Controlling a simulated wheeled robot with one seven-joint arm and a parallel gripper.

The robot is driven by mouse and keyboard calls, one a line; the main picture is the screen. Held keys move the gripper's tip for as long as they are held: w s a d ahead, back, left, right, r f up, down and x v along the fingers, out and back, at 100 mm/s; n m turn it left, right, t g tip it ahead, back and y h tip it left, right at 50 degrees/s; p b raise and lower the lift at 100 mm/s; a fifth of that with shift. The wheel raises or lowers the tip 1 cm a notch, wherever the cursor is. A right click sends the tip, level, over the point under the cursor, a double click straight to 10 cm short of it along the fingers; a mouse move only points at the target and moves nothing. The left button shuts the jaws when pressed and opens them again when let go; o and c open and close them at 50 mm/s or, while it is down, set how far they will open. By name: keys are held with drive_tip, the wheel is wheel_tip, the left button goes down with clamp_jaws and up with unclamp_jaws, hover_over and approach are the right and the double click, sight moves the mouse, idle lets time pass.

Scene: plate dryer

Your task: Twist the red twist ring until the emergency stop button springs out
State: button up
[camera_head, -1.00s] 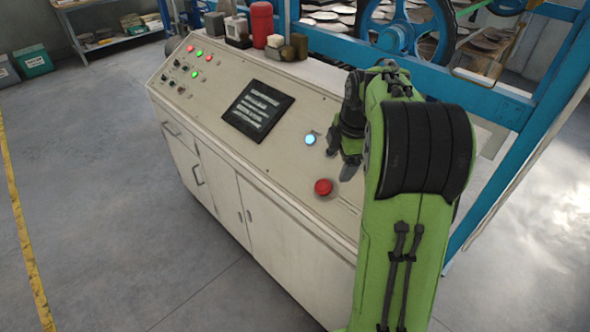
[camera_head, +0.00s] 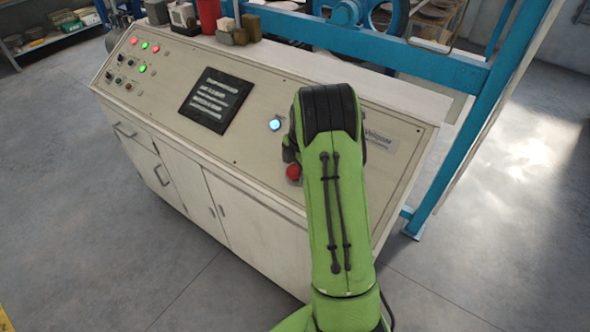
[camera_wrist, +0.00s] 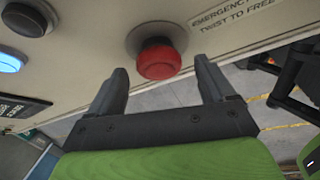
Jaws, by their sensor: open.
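The red emergency stop button with its twist ring (camera_head: 294,172) sits on the sloping front of the white console, partly beside my green arm in the head view. In the wrist view the red knob (camera_wrist: 159,60) stands on a round grey base, beside lettering that reads "EMERGENCY" and "TWIST TO FREE". My gripper (camera_wrist: 161,76) is open and empty, with one dark finger on either side below the knob. The fingertips look close to the knob, but I see no contact. In the head view my arm mostly hides the gripper.
A lit blue button (camera_head: 275,124) and a dark screen (camera_head: 216,100) are on the same panel, left of the red knob. Several small lights and knobs are at its far left. A blue frame (camera_head: 470,130) stands behind the console at right.

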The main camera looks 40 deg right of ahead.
drive_tip(key=shift+w+f, duration=0.25)
drive_tip(key=shift+f, duration=0.65)
drive_tip(key=shift+c, duration=0.2)
drive_tip(key=c, duration=1)
drive_tip(key=shift+c, duration=0.2)
drive_tip(key=shift+b, duration=0.55)
drive_tip(key=m+t+b, duration=0.1)
drive_tip(key=b, duration=0.1)
drive_tip(key=m+t+b, duration=0.1)
drive_tip(key=m+b, duration=0.1)
drive_tip(key=b, duration=0.1)
drive_tip(key=shift+s+f, duration=0.15)
drive_tip(key=shift+f, duration=0.1)
drive_tip(key=m+b, duration=0.1)
drive_tip(key=b, duration=0.1)
drive_tip(key=m+t+h+b, duration=0.1)
drive_tip(key=m+b, duration=0.1)
drive_tip(key=shift+s+a+r+m, duration=0.1)
drive_tip(key=shift+r+m, duration=0.05)
drive_tip(key=shift+m, duration=0.15)
drive_tip(key=shift+b, duration=0.35)
